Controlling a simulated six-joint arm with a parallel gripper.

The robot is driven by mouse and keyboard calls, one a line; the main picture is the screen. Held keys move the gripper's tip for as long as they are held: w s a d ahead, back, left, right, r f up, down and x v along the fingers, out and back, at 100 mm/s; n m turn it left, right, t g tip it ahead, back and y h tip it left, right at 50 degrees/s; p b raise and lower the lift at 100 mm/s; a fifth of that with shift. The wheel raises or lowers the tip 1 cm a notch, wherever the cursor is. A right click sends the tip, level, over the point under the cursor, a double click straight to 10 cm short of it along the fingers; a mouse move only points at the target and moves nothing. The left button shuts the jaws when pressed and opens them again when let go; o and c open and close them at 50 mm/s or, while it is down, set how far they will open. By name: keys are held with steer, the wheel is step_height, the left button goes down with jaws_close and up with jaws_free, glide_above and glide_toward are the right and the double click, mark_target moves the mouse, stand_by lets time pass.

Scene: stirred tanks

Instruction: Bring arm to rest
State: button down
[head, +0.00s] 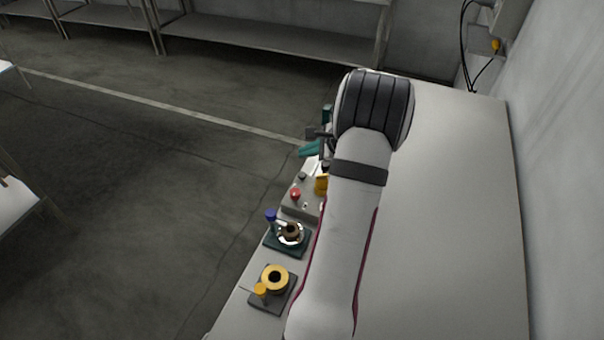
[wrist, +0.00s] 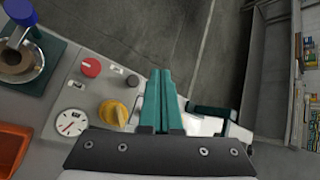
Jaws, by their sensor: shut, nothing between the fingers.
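My gripper (wrist: 162,100) shows in the wrist view with its teal fingers together and nothing between them. In the head view my gripper (head: 308,150) pokes out at the left of my arm, near the table's left edge, and is partly hidden by the arm. In the wrist view the fingers are beside a control panel with a yellow knob (wrist: 113,112), a red knob (wrist: 91,67) and a round gauge (wrist: 71,122). The fingers look apart from the knobs.
The grey table (head: 460,200) is bare right of my arm. Along its left edge stand a stand with a blue-capped part (head: 270,215) and a base with a yellow ring (head: 274,279). An orange tray (wrist: 10,146) lies left in the wrist view. A wall borders the right.

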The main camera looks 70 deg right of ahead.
stand_by(0.4)
steer(key=w+a+r+n+g+y, duration=0.15)
steer(key=w+a+r+n, duration=0.35)
steer(key=a, duration=0.5)
steer(key=w+a+r+n+t+y, duration=0.1)
steer(key=w+a+r+n+y, duration=0.15)
steer(key=w+a, duration=0.65)
steer(key=s+a+r+n+g+y, duration=0.1)
steer(key=a+n+g, duration=0.15)
steer(key=a, duration=0.65)
steer(key=s+a+r+n+g+y, duration=0.15)
steer(key=a+n, duration=0.25)
steer(key=a, duration=0.4)
steer(key=s+a+f+n+g+h, duration=0.1)
steer(key=s+a+n+g, duration=0.3)
steer(key=s+a+n, duration=0.7)
steer(key=s+a+h, duration=0.1)
steer(key=s+a, duration=0.3)
steer(key=s, duration=0.2)
